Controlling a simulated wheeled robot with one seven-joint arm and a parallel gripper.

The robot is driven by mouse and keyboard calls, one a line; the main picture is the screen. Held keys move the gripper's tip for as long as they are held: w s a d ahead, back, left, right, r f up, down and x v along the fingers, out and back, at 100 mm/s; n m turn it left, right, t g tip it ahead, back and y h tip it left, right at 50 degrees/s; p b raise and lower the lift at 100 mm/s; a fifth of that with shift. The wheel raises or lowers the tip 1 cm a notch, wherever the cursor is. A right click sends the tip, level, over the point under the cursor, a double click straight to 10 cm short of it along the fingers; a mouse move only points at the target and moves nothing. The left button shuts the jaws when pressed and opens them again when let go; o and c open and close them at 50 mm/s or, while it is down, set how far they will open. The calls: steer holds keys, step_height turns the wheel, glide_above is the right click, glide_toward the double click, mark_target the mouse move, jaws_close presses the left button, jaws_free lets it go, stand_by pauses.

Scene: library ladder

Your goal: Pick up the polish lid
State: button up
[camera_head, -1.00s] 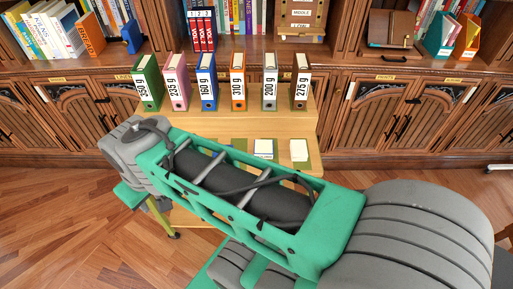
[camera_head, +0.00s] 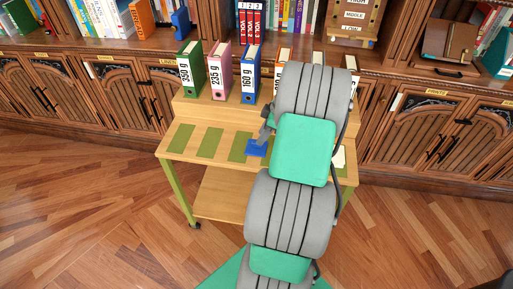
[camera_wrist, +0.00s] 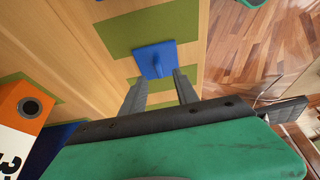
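I cannot make out for sure which thing is the polish lid. A flat blue square piece with a small raised part (camera_wrist: 152,58) lies at the edge of a green mat in the wrist view. It also shows in the head view (camera_head: 256,148) on the table. My gripper (camera_wrist: 159,76) is open. Its two dark fingers are apart and empty, with their tips close to the near side of the blue piece. I cannot tell whether they touch it. In the head view my arm hides much of the table's right part.
The wooden table (camera_head: 176,147) has several green mats (camera_head: 210,142). Labelled binders stand on its raised back shelf, among them a green one (camera_head: 191,70), a pink one (camera_head: 222,73) and a blue one (camera_head: 250,75). An orange binder (camera_wrist: 22,100) is near my gripper's left.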

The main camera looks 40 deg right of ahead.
steer(key=x, duration=0.4)
steer(key=shift+w+f, duration=0.15)
steer(key=shift+c, duration=0.3)
jaws_close()
